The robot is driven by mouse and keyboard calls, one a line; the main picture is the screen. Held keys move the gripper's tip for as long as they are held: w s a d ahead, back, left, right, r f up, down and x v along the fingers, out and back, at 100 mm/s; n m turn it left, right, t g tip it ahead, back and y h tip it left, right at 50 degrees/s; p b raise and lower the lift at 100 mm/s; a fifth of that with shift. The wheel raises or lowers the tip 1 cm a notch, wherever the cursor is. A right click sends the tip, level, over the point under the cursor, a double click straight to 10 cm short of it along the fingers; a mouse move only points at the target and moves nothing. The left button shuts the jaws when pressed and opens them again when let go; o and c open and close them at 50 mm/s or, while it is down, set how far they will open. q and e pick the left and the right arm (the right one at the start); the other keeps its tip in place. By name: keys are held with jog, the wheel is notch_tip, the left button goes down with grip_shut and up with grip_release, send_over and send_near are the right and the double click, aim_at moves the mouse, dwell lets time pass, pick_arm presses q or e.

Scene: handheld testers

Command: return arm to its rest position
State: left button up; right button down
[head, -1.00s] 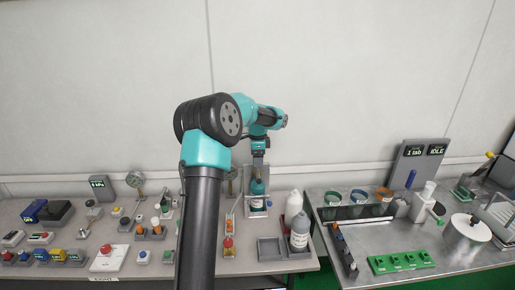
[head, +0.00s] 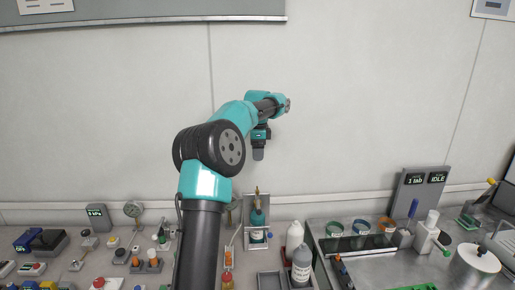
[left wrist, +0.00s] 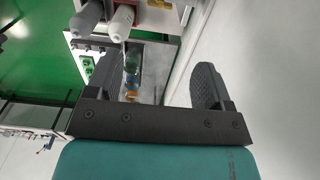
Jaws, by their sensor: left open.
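My left gripper (head: 258,154) hangs pointing down from the teal arm in the head view, in front of the pale wall. It is above a teal bottle (head: 257,222) standing in a grey holder, with a clear gap between them. In the left wrist view my left gripper (left wrist: 157,82) has its two dark fingers spread wide, with nothing held between them. My right gripper is in neither view.
A white bottle (head: 294,236) and a grey bottle (head: 301,265) stand right of the teal bottle. Small testers and a red button (head: 99,283) crowd the left bench. A metal bench (head: 378,270) with jars is at right. The wall space around the arm is free.

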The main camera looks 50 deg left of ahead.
pick_arm(q)
jog(key=shift+r, duration=0.7)
